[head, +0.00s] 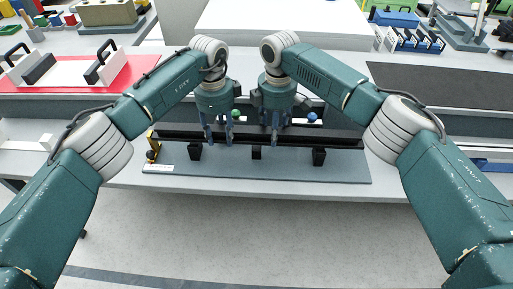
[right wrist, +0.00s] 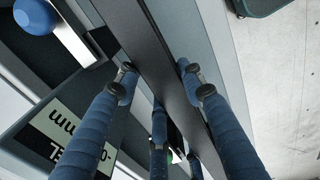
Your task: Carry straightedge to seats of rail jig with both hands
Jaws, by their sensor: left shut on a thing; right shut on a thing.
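The straightedge (head: 335,142) is a long black bar lying left to right across the head view; in the right wrist view it is a dark bar (right wrist: 168,62) running diagonally. My left gripper (head: 218,137) is shut on it left of its middle. My right gripper (head: 275,134) is shut on it right of the left one; the right wrist view shows its blue fingers on both sides of the bar. The rail jig (head: 225,172) is a grey-blue plate with black seats (head: 319,157) below the bar's front side. I cannot tell whether bar and seats touch.
A brass-coloured post (head: 152,140) stands at the jig's left end. A blue ball knob (head: 312,117) and a green one (head: 236,114) are behind the bar. A red mat with handled blocks (head: 120,85) lies left, a dark mat (head: 440,85) right. The floor shows in front.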

